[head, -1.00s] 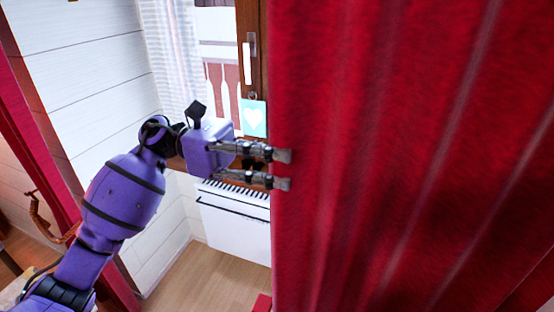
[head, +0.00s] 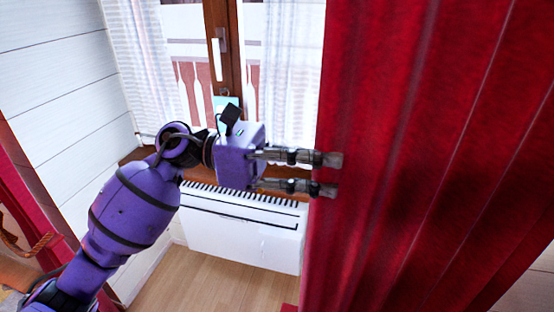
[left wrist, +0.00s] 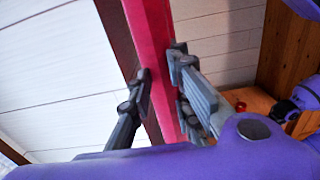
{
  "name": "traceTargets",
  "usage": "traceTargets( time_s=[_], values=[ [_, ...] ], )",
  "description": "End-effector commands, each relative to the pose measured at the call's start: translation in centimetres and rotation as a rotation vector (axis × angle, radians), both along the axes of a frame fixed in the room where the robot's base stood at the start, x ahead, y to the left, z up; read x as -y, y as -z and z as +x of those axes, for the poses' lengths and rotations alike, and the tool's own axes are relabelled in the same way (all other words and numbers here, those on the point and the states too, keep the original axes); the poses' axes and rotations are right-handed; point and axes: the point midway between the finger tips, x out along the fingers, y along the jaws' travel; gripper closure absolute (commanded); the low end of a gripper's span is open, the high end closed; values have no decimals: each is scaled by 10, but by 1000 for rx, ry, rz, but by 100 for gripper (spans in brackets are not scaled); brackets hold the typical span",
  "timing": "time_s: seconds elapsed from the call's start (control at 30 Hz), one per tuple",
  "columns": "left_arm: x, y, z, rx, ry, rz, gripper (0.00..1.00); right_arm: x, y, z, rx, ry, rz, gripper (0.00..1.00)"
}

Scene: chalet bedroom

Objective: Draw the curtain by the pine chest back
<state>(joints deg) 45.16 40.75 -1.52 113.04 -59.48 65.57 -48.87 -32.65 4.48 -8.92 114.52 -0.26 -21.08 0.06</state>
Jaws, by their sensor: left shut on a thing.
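The red curtain (head: 400,150) hangs in folds over the right half of the head view. My left gripper (head: 330,174) is at the curtain's left edge, shut on it. In the left wrist view the fingers of my left gripper (left wrist: 160,68) stand on either side of the curtain's red edge (left wrist: 160,105). A second red curtain (head: 25,200) hangs at the far left of the head view. I cannot make out the pine chest for certain. My right gripper is not in view.
Left of the held curtain is a window with a wooden frame (head: 228,60) and sheer white curtains (head: 290,65). A white radiator (head: 245,228) stands below it. The wooden floor (head: 210,285) in front is clear. A wooden panel (left wrist: 285,65) shows at the right in the left wrist view.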

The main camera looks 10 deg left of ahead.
Motion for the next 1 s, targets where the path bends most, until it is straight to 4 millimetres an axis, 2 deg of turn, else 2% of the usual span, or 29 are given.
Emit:
traceTargets(
  time_s=[0.03, 0.1, 0.3, 0.5, 0.83, 0.87, 1.0],
  values=[
    [14, -1, -2, 3, 5, -2, 100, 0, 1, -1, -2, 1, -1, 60],
    [29, -1, -2, 2, 4, -1, 100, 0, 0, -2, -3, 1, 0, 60],
    [59, -2, -3, 3, 2, -1, 100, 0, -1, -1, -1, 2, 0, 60],
    [70, -1, -2, 2, 0, 0, 100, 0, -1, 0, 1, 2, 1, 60],
    [71, -1, -2, 2, -1, 0, 100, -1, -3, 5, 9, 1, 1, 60],
    [71, -1, -2, 2, -1, 0, 78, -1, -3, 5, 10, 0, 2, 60],
    [71, -1, -2, 1, -1, 0, 62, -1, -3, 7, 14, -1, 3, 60]
  ],
)
